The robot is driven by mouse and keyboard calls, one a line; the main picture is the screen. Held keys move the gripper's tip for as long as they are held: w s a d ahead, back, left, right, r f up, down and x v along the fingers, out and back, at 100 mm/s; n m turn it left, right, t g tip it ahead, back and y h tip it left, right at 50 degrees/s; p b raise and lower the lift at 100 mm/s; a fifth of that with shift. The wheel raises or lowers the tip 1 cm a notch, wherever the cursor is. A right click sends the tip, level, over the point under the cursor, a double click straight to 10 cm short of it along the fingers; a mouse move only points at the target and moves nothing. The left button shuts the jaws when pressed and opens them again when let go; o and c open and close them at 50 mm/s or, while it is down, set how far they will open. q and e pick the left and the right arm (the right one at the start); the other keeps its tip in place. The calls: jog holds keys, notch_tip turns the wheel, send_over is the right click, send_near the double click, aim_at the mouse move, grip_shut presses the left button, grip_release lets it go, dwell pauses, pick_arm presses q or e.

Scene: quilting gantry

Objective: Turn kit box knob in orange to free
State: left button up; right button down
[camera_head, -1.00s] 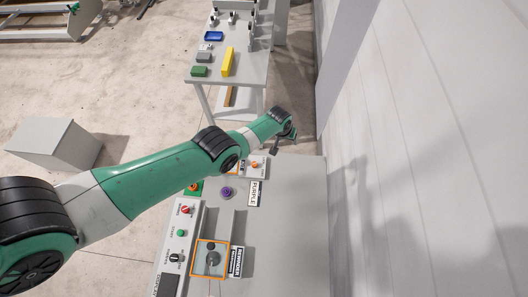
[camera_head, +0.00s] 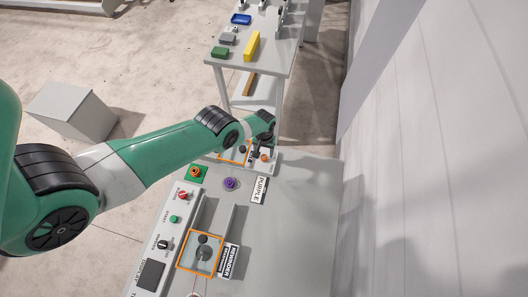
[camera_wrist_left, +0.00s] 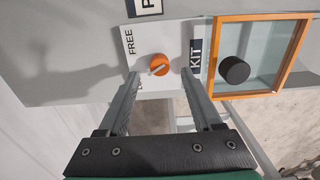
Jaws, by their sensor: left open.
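The orange knob (camera_wrist_left: 159,64) sits on a white plate marked FREE, with a second word partly hidden by a finger. Its pale pointer mark slants toward that hidden word. The knob also shows in the head view (camera_head: 265,157), at the far end of the bench. Beside it is the kit box (camera_wrist_left: 228,18), with an orange frame, a clear pane, a black knob and a KIT label (camera_wrist_left: 196,52). My left gripper (camera_wrist_left: 160,76) is open and empty; its fingertips appear on either side of the orange knob, but contact cannot be told. My right gripper is not in view.
A purple knob (camera_head: 230,183) and a green plate with an orange button (camera_head: 196,173) are nearby. A second orange-framed box (camera_head: 201,253) sits nearer on the bench. Another table (camera_head: 283,62) with coloured blocks stands beyond. The bench's right side is clear.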

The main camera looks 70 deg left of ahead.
aim_at(264, 157)
pick_arm(q)
notch_tip(264, 157, down, 4)
jog(key=b, duration=0.2)
jog(key=shift+f+b, duration=0.25)
jog(key=shift+b, duration=0.15)
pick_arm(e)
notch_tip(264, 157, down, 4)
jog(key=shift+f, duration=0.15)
pick_arm(q)
jog(key=shift+w, duration=0.1)
grip_shut()
